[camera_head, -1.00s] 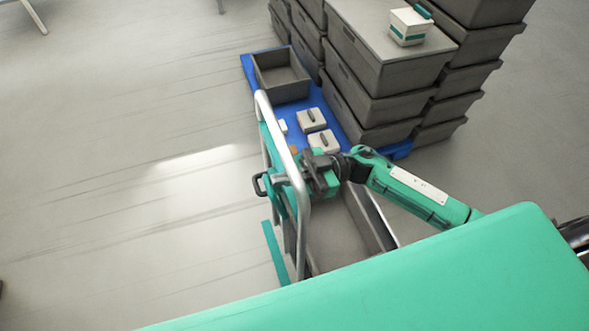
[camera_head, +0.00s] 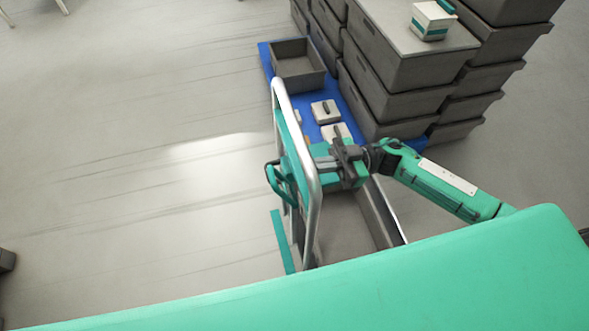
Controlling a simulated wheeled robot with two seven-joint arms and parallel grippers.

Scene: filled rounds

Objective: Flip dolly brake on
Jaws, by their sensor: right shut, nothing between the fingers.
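The dolly (camera_head: 314,205) stands in the middle of the head view, with a tall silver tube frame and a teal panel. My right gripper (camera_head: 328,160) is shut and empty, just right of the silver tube at about the panel's height. The tube partly covers its front end, and I cannot tell whether it touches the dolly. My left gripper is out of view.
A blue pallet (camera_head: 265,62) behind the dolly holds an open grey bin (camera_head: 298,65), small white boxes (camera_head: 325,111) and stacked grey crates (camera_head: 400,95). A teal strip (camera_head: 283,240) lies low beside the dolly.

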